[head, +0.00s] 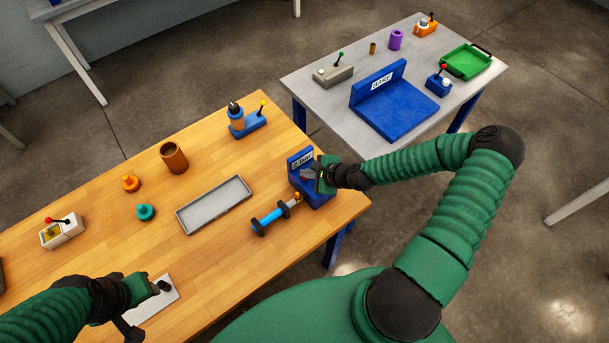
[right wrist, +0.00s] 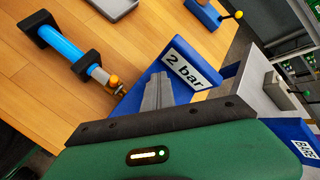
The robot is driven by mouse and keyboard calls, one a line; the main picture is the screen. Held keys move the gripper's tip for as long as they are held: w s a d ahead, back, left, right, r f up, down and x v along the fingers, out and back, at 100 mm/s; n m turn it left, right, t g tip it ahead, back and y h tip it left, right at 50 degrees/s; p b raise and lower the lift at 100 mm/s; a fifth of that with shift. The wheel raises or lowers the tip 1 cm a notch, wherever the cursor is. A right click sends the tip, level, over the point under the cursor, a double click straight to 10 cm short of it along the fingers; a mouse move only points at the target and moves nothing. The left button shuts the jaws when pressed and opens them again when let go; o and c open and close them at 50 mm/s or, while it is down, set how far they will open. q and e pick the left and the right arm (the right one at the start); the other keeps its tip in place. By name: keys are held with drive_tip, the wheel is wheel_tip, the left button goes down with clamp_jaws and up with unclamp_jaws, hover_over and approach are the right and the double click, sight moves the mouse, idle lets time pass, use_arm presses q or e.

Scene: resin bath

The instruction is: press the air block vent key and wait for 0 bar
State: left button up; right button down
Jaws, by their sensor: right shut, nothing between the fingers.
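The air block (head: 296,163) is a blue L-shaped block near the right end of the wooden table. Its display reads "2 bar" in the right wrist view (right wrist: 190,70). My right gripper (head: 317,177) is shut and empty, over the block and in front of its upright panel. Its grey fingers (right wrist: 157,90) lie close together beside the display. I cannot see the vent key, and I cannot tell whether the fingers touch the block. My left gripper (head: 152,291) is over a white plate at the table's near edge; its fingers do not show clearly.
A blue cylinder with black collars (head: 272,217) lies just left of the air block. A grey tray (head: 214,203) and brown cup (head: 174,158) stand farther left.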

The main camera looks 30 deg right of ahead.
sight(307, 180)
drive_tip(key=shift+r+p, duration=0.8)
drive_tip(key=shift+r, duration=0.1)
drive_tip(key=shift+r, duration=0.1)
wheel_tip(307, 180, up, 5)
drive_tip(key=p, duration=0.4)
